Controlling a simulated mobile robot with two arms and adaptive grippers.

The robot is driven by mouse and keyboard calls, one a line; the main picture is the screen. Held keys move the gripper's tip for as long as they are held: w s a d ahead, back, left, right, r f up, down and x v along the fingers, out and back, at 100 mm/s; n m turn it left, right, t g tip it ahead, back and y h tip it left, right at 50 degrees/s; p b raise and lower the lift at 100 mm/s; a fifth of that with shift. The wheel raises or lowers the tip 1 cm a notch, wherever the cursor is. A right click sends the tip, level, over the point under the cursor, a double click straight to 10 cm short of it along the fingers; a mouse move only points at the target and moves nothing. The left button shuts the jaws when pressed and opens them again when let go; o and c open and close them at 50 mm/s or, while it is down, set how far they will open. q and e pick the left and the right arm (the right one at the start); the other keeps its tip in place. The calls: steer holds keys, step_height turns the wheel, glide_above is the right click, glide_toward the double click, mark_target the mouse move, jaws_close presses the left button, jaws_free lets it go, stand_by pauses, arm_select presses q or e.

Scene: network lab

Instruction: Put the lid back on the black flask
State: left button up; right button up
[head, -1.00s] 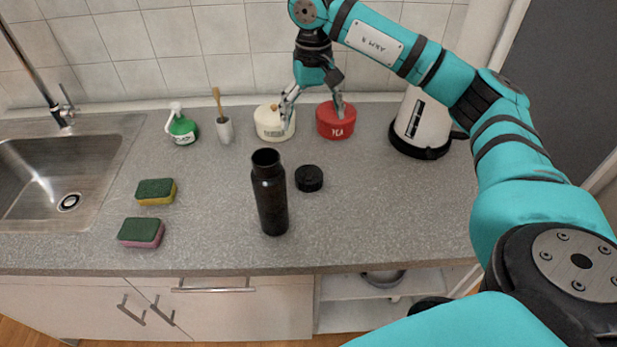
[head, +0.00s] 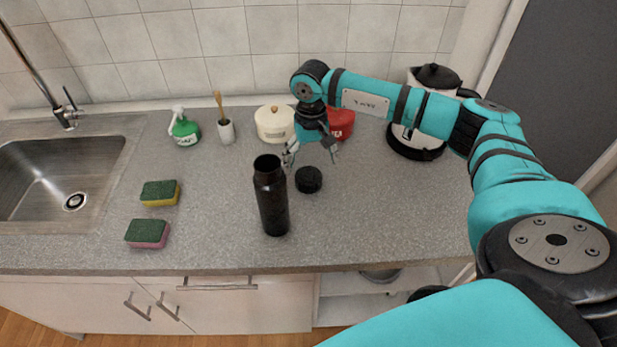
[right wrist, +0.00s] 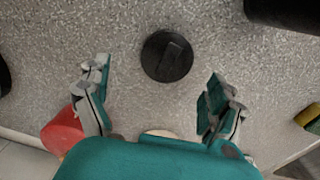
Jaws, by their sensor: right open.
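The black flask (head: 271,200) stands upright and uncapped on the grey counter. Its dark side also shows at the top right of the right wrist view (right wrist: 290,12). The black lid (head: 308,180) lies on the counter just right of the flask. In the right wrist view the lid (right wrist: 167,56) shows a raised bar across its top. My right gripper (head: 311,160) is open and empty, pointing down above and slightly behind the lid. In the right wrist view its two fingers (right wrist: 157,100) are spread wide, with the lid ahead of the gap between them. My left gripper is not in view.
A white canister (head: 273,125) and a red canister (head: 343,124) stand at the back by the tiled wall. A kettle (head: 416,140) is right of them. Two sponges (head: 160,193) (head: 148,233) lie at left near the sink (head: 60,190). The counter right of the lid is clear.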

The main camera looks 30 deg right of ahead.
mark_target(308, 175)
steer(key=shift+s+a+f+p, duration=0.1)
steer(key=shift+f+p, duration=0.15)
steer(key=shift+p, duration=0.1)
steer(key=f, duration=0.1)
steer(key=f+p, duration=0.1)
steer(key=f, duration=0.1)
steer(key=f+p, duration=0.1)
steer(key=shift+a+f, duration=0.2)
steer(key=shift+a, duration=0.15)
steer(key=shift+f, duration=0.2)
steer(key=c, duration=1.1)
step_height(308, 175, up, 9)
steer(key=b, duration=0.3)
steer(key=shift+c, duration=0.4)
steer(key=shift+r, duration=0.6)
